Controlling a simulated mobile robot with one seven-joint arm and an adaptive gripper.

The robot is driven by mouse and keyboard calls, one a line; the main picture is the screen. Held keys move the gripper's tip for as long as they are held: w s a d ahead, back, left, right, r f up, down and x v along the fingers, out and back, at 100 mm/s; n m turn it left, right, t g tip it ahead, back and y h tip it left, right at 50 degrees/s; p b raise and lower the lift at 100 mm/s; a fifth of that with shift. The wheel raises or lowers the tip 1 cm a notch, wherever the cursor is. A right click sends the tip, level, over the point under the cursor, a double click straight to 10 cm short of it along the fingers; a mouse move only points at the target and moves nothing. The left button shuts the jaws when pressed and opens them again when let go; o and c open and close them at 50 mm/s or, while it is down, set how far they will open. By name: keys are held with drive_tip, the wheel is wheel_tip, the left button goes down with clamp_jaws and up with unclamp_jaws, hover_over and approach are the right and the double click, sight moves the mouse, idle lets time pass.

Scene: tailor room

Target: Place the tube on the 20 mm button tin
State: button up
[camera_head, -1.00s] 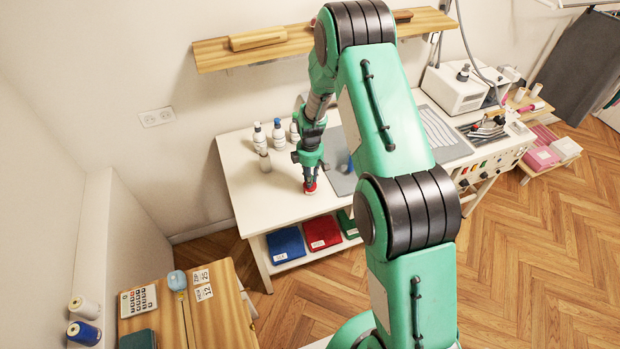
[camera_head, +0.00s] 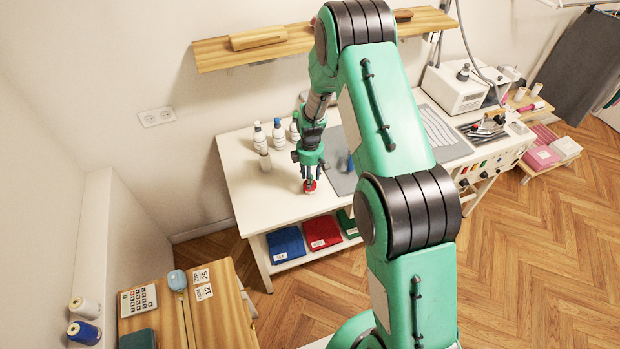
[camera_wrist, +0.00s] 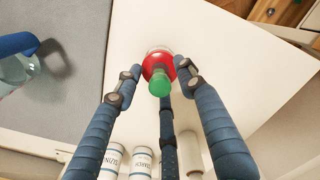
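The tube shows as a green round end (camera_wrist: 159,86) in the wrist view. It appears to stand upright on the red top of a round tin (camera_wrist: 154,65), which I take to be the 20 mm button tin; its label cannot be read. The tin also shows red in the head view (camera_head: 310,187), near the white table's front edge. My gripper (camera_wrist: 157,73) is above it, its blue-grey fingers spread to either side of the tube with gaps between. It also shows in the head view (camera_head: 309,172). The tube's lower part is hidden.
Labelled white bottles (camera_head: 260,137) and a pale cylinder (camera_head: 265,161) stand at the back left of the white table (camera_head: 245,195). A grey mat (camera_head: 338,150) with a clear, blue-topped object (camera_wrist: 18,60) lies beside the tin.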

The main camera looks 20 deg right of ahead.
wheel_tip(320, 180, up, 12)
drive_tip(key=b, duration=0.1)
idle(0.5)
idle(0.5)
drive_tip(key=s+a+r+m+t, duration=0.1)
drive_tip(key=s+a+r+m, duration=0.15)
drive_tip(key=s+r, duration=0.8)
drive_tip(key=s+a+r+m+t, duration=0.2)
drive_tip(key=s+r+m, duration=0.15)
drive_tip(key=r, duration=1.35)
drive_tip(key=s+a+r+m+t, duration=0.1)
drive_tip(key=s+r, duration=0.4)
drive_tip(key=s, duration=0.8)
drive_tip(key=s+a+r+m+t, duration=0.1)
drive_tip(key=s+a+r+m, duration=0.2)
drive_tip(key=s, duration=1.1)
drive_tip(key=shift+r+m+t, duration=0.3)
drive_tip(key=shift+r+m, duration=0.6)
drive_tip(key=shift+m, duration=0.2)
drive_tip(key=shift+s+f, duration=0.1)
